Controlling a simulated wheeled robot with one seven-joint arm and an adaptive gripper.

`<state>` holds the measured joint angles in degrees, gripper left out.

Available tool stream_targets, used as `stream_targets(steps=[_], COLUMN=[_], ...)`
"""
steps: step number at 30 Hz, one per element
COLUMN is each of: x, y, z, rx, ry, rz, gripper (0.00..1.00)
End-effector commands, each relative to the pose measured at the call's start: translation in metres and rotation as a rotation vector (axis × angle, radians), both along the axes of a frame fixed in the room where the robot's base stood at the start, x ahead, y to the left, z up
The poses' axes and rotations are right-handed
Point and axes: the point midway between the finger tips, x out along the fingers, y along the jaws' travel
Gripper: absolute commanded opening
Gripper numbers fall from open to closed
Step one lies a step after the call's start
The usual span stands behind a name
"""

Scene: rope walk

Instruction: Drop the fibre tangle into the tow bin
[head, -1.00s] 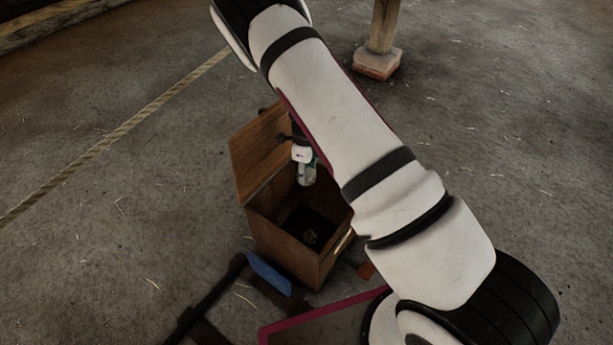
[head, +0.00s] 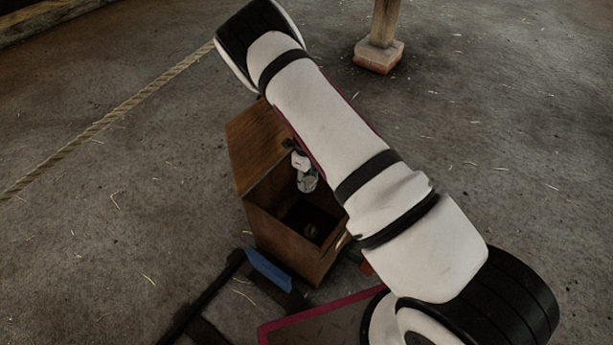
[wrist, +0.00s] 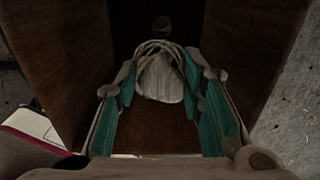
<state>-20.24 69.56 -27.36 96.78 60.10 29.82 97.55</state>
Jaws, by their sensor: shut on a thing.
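The tow bin (head: 281,243) is a brown wooden box with its lid (head: 256,152) standing open. My gripper (head: 308,183) hangs over the bin's open top in the head view, partly behind my arm. In the wrist view, my gripper (wrist: 160,72) has its teal fingers shut on the fibre tangle (wrist: 160,82), a pale, stringy bundle. The bin's wooden walls (wrist: 72,70) rise on both sides of it, with a dark interior beyond. The tangle cannot be clearly made out in the head view.
A small roundish thing (wrist: 162,24) lies deep in the dark bin. A blue piece (head: 268,271) sits beside the bin's front. A rope (head: 110,120) runs at the left, and a post on a block (head: 379,56) stands at the back. Much of the concrete floor is clear.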

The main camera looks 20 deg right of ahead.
Motion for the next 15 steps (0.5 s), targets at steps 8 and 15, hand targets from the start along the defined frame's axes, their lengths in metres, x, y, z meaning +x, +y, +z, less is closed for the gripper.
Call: stream_targets(steps=[8, 15], x=[0.0003, 0.0002], y=[0.0000, -0.0001], z=[-0.0014, -0.0013], rx=[0.001, -0.001], ry=[-0.001, -0.001], rz=[0.001, 0.001], gripper=[0.19, 0.59])
